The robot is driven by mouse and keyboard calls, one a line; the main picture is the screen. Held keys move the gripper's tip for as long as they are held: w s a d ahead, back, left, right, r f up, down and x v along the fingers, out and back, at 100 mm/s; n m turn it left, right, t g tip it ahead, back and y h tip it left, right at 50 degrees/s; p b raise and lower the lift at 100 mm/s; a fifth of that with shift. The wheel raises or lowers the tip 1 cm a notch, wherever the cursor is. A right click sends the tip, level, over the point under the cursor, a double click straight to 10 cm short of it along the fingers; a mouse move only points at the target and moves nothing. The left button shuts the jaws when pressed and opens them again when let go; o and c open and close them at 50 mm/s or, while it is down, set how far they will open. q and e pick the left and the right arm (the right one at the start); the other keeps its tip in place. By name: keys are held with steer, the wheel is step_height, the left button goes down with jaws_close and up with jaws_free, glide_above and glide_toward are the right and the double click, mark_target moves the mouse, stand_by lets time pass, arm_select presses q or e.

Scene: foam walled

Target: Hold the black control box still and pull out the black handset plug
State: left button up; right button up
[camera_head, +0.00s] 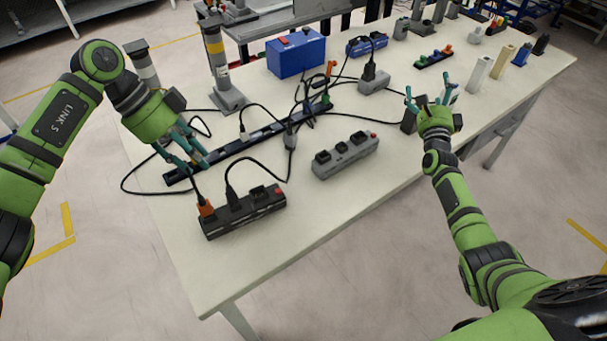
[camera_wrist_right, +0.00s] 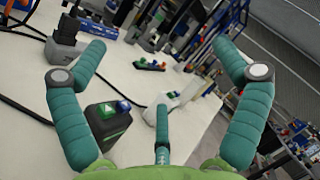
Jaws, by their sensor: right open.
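A small black box (camera_head: 408,122), which I take to be the control box, stands on the table by my right gripper (camera_head: 428,94). In the right wrist view the box (camera_wrist_right: 108,128) shows a green and a blue button on top. My right gripper is open, its teal fingers spread around and above the box's area; the box is beside the left finger, and I cannot tell whether they touch. The handset plug cannot be made out; a dark part shows right of the right gripper. My left gripper (camera_head: 187,158) hangs over the long black power strip (camera_head: 240,148), its fingertips partly overlapping.
A black socket block (camera_head: 242,212) with an orange plug and a grey socket block (camera_head: 345,157) lie near the front. A grey block (camera_head: 374,82) with a black plug stands behind. A blue box (camera_head: 295,54) is at the back. Black cables cross the table; its front middle is bare.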

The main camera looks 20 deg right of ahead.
steer(key=w+a+r+n+g+y, duration=0.1)
steer(key=w+a+y, duration=0.3)
steer(key=a, duration=0.3)
steer(key=w+a+r+n+g+y, duration=0.1)
steer(key=w+a+y, duration=0.3)
steer(key=a, duration=0.3)
steer(key=a+n+g+y, duration=0.35)
steer(key=a+y, duration=0.25)
steer(key=a, duration=0.9)
steer(key=n+g+h, duration=0.1)
steer(key=n+g, duration=0.5)
steer(key=g, duration=0.8)
glide_toward(263, 202)
steer(key=shift+w+a+f, duration=0.25)
steer(key=shift+a+f, duration=0.05)
steer(key=shift+f, duration=0.2)
steer(key=shift+w+a+f, duration=0.2)
steer(key=shift+a+f, duration=0.15)
steer(key=shift+f, duration=0.1)
steer(key=shift+g, duration=0.35)
steer(key=x, duration=0.6)
steer(key=shift+s+d+f, duration=0.15)
steer(key=shift+s+f, duration=0.05)
steer(key=shift+a+f, duration=0.25)
steer(key=shift+f, duration=0.35)
steer(key=c, duration=1.4)
